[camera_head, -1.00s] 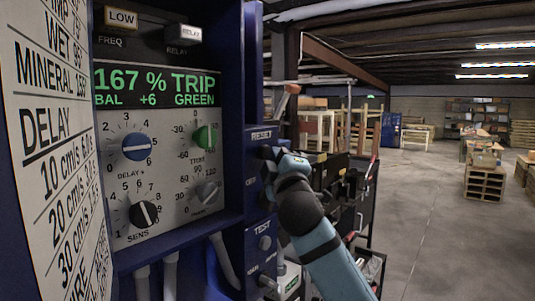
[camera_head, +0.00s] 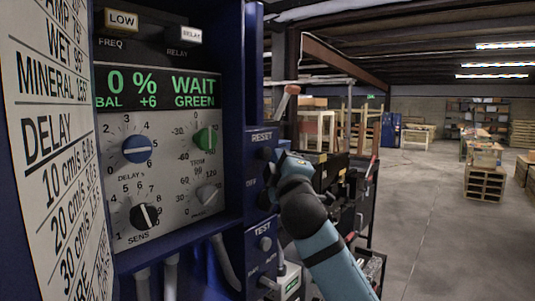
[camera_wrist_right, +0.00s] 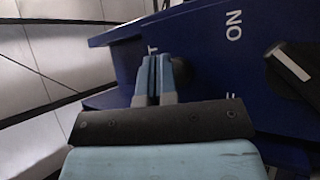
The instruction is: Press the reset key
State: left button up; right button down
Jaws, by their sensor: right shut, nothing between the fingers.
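The RESET label (camera_head: 262,136) is on the blue side panel of the cabinet in the head view. The dark reset key (camera_head: 265,153) sits just below it, partly hidden by my right gripper (camera_head: 276,158). In the right wrist view, my right gripper (camera_wrist_right: 156,68) is shut and empty, its fingertips at the blue panel. A dark round part (camera_wrist_right: 183,72), apparently the key, shows beside and behind them. I cannot tell whether the fingers touch it. The display (camera_head: 158,86) reads 0 % WAIT, BAL +6 GREEN. My left gripper is not in view.
A dark rotary switch (camera_wrist_right: 292,68) with a white line is near the fingers, by an ON label. A TEST button (camera_head: 265,243) is lower on the side panel. Knobs such as the blue DELAY one (camera_head: 136,149) fill the front panel. Open floor (camera_head: 430,220) lies right.

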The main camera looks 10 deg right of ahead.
jog(key=shift+s+d, duration=0.25)
jog(key=shift+s, duration=0.05)
jog(key=shift+s+d+p, duration=0.8)
jog(key=shift+s+d, duration=0.95)
jog(key=shift+s, duration=0.05)
